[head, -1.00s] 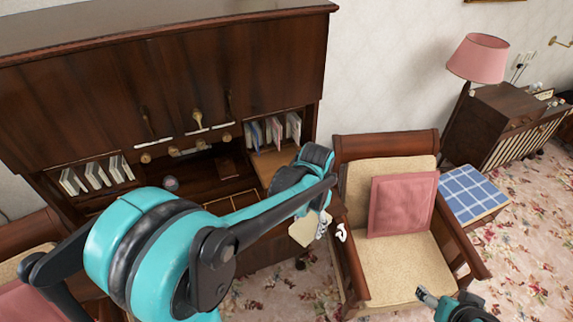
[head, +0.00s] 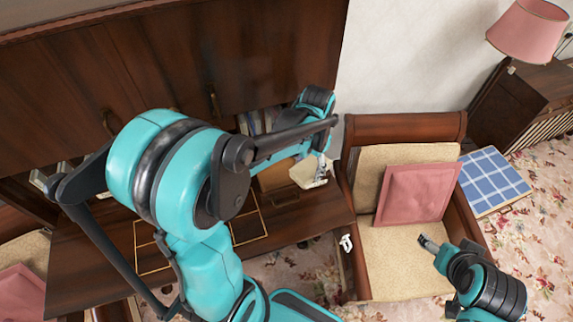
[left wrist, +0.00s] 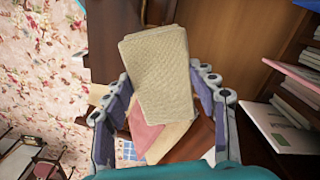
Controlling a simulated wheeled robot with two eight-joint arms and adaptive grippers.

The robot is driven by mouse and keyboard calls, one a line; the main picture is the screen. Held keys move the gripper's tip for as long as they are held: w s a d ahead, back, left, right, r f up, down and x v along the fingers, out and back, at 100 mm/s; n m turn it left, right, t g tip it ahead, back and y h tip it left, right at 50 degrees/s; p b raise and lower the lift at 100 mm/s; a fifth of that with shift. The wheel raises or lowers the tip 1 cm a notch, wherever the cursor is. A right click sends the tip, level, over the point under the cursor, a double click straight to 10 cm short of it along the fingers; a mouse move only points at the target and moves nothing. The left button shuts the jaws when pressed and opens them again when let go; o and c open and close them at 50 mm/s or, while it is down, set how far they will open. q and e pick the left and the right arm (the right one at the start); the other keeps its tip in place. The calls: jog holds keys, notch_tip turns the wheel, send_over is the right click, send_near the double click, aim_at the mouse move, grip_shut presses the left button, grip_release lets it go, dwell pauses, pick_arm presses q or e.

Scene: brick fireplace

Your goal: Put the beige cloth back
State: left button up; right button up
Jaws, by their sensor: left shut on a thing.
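The beige cloth (head: 304,173) is held by my left gripper (head: 322,172) above the right end of the wooden desk (head: 300,220). In the left wrist view the folded cloth (left wrist: 158,75) lies between the two fingers of the left gripper (left wrist: 158,85), which is shut on it. My left arm hides much of the desk in the head view. My right gripper (head: 428,243) is above the armchair seat, and its jaws are too small to read.
An armchair (head: 405,128) with a pink cushion (head: 416,193) stands right of the desk. A small white object (head: 346,243) shows by its left arm. A blue checked table (head: 494,180) and a pink lamp (head: 527,32) are further right. Books (left wrist: 290,115) show beside the left gripper.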

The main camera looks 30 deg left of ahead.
pick_arm(q)
jog(key=a+f, duration=0.1)
jog(key=a, duration=0.2)
jog(key=w+a+f, duration=0.1)
jog(key=a+f, duration=0.1)
jog(key=a, duration=0.1)
jog(key=a+f, duration=0.2)
jog(key=shift+w+a+f, duration=0.2)
jog(key=shift+a, duration=0.2)
jog(key=shift+s+a+f, duration=0.1)
jog(key=shift+a, duration=0.05)
notch_tip(320, 180, down, 4)
jog(key=shift+f+b, duration=0.1)
jog(key=shift+b, duration=0.25)
jog(key=o, duration=1.1)
